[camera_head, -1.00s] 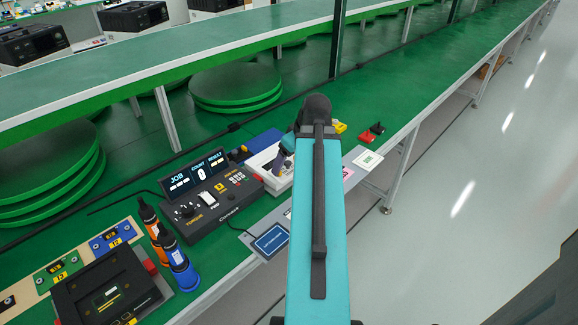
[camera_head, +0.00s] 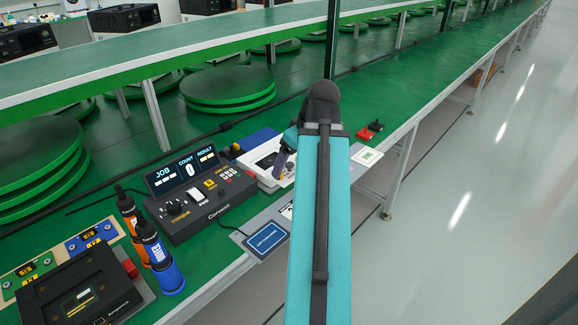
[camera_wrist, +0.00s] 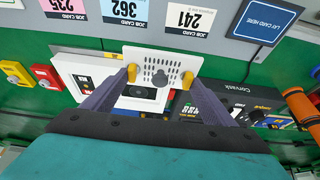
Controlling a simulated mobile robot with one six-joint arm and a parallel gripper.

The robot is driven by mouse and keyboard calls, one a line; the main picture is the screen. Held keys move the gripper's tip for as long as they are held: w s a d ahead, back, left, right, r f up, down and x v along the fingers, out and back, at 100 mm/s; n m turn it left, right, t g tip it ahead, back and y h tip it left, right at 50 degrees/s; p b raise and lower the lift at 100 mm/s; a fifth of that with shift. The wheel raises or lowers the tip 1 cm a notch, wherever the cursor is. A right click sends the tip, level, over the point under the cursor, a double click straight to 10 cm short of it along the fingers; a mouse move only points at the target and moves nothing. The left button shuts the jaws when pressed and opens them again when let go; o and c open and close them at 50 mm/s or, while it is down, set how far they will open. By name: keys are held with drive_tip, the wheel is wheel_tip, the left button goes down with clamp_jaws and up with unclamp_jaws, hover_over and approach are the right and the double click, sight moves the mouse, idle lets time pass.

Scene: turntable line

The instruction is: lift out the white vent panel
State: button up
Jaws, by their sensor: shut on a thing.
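The white vent panel (camera_wrist: 150,58), with rows of dark slots and a grey round knob, shows in the wrist view. My gripper (camera_wrist: 160,77) is shut on it, with a yellow-tipped finger at each side of the knob. The panel overlaps the white housing (camera_wrist: 75,68), which has a dark inside part partly covered by panel and fingers. Its height above the housing is hard to tell. In the head view the white housing (camera_head: 248,160) is beside my gripper (camera_head: 283,160), which my arm mostly hides.
A dark torque controller (camera_head: 205,198) stands left of the housing. Job cards (camera_wrist: 190,17) and a blue card pad (camera_head: 265,239) lie along the bench front. Orange and blue drivers (camera_head: 160,262) stand at left.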

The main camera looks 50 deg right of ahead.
drive_tip(key=shift+s+a+b, duration=0.35)
drive_tip(key=shift+s+b, duration=0.4)
drive_tip(key=shift+b, duration=0.45)
drive_tip(key=shift+s+r, duration=0.1)
